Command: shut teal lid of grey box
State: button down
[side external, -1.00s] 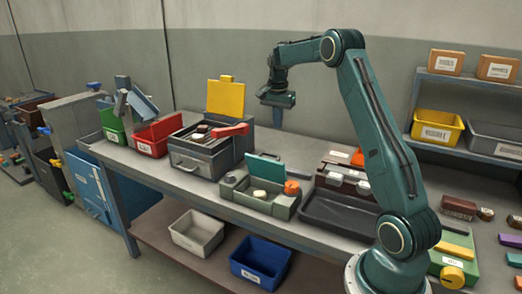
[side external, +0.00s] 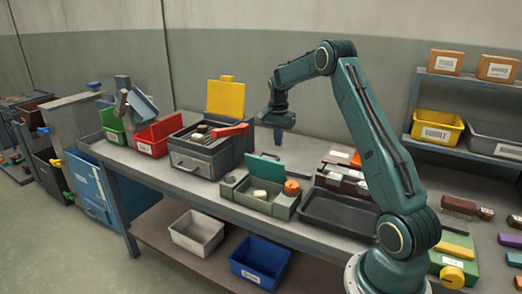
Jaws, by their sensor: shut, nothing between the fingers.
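The grey box (side external: 256,207) stands near the front edge of the bench, in the middle of the view. Its teal lid (side external: 265,168) is open and stands up, tilted, at the back of the box. A round cream piece and an orange-red piece sit in or on the box. My gripper (side external: 278,142) is shut and empty, pointing down above and behind the teal lid, with what looks like a gap between them. The lid's hinge is too small to make out.
A dark grey box (side external: 194,164) with a raised yellow lid (side external: 225,98) and a red handle stands left of the grey box. A black tray (side external: 336,218) lies to its right. Red (side external: 157,136) and green (side external: 113,127) bins stand farther left. Space above the grey box looks free.

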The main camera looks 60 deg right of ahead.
aim_at(263, 160)
jog(key=shift+a+f, duration=0.3)
jog(key=shift+a, duration=0.3)
jog(key=shift+a+f, duration=0.35)
jog(key=shift+a, duration=0.3)
jog(key=shift+a+f, duration=0.3)
jog(key=shift+a, duration=0.3)
jog(key=shift+a+r+h, duration=0.15)
jog(key=shift+a+h, duration=0.35)
jog(key=shift+a, duration=0.05)
jog(key=shift+a+r+h, duration=0.1)
jog(key=shift+a+h, duration=0.3)
jog(key=shift+a, duration=0.15)
jog(key=shift+a+r+h, duration=0.1)
jog(key=shift+a+h, duration=0.5)
jog(key=shift+a, duration=0.1)
jog(key=a+h, duration=0.2)
jog(key=a+f+h, duration=0.1)
jog(key=a+h, duration=0.2)
jog(key=shift+a, duration=0.1)
jog(key=a+f+h, duration=0.3)
jog(key=a+f, duration=0.1)
jog(key=a, duration=0.1)
jog(key=shift+a+h, duration=0.15)
jog(key=shift+h, duration=0.15)
